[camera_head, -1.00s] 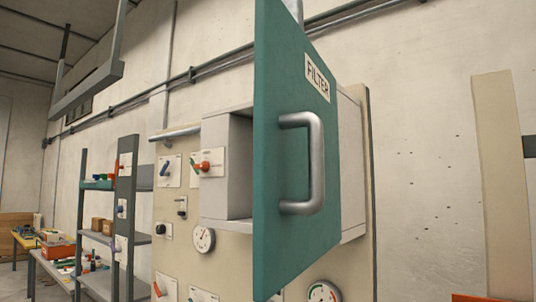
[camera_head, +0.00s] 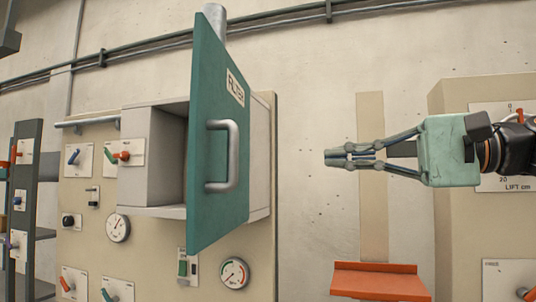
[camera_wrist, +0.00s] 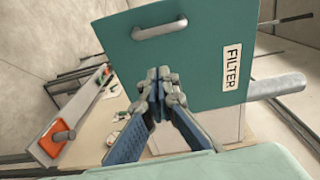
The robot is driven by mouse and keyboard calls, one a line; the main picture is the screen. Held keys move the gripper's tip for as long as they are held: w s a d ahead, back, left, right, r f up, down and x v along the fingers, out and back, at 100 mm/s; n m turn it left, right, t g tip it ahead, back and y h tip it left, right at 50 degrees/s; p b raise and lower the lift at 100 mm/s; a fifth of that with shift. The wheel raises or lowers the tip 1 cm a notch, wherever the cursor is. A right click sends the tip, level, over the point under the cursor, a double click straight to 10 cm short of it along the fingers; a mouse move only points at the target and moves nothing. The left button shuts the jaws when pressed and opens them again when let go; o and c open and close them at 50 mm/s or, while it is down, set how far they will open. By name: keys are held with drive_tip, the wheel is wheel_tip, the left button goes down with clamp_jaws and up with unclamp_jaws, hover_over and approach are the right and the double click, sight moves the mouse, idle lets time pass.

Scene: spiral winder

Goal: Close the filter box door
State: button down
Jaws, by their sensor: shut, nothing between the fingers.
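The filter box door (camera_head: 215,100) is a teal panel with a FILTER label and a metal bar handle (camera_head: 236,155). It stands wide open, swung out from the pale filter box (camera_head: 150,155), whose dark inside shows to the left of the door. My gripper (camera_head: 328,158) is shut and empty, in free space to the right of the door and apart from it.
The beige panel around the box carries several switches and gauges, such as the round gauge (camera_head: 234,273). An orange tray-like piece (camera_head: 380,282) is below my gripper. A pipe (camera_head: 214,20) rises behind the door top. The wall between door and gripper is clear.

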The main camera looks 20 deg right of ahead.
drive_tip(key=s+a+p+x, duration=0.1)
drive_tip(key=s+x, duration=0.1)
drive_tip(key=x, duration=1)
drive_tip(key=shift+a+r, duration=0.35)
drive_tip(key=shift+a, duration=0.05)
drive_tip(key=shift+w, duration=0.1)
